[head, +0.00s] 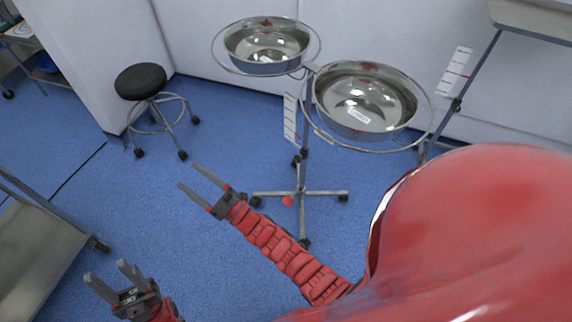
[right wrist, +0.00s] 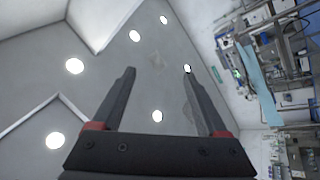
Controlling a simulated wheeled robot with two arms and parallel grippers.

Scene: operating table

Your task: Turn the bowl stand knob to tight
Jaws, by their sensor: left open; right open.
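The bowl stand has a thin upright pole (head: 303,175), two ringed steel bowls, the smaller at left (head: 262,68) and the larger at right (head: 348,130), and a wheeled cross base. A small dark fitting (head: 304,153) sits on the pole by the foot of a white scale strip; it may be the knob, but its setting is too small to tell. My right gripper (head: 189,176) is open and empty, left of the pole and apart from it. Its open fingers show in the right wrist view (right wrist: 158,72) against the ceiling. My left gripper (head: 107,271) is open and empty at the lower left.
A black round stool (head: 141,82) stands by the wall at the back left. A grey cart (head: 35,250) is at the left edge. A second stand with a tray (head: 533,20) is at the upper right. A small red piece (head: 287,201) shows by the base. Blue floor is clear between.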

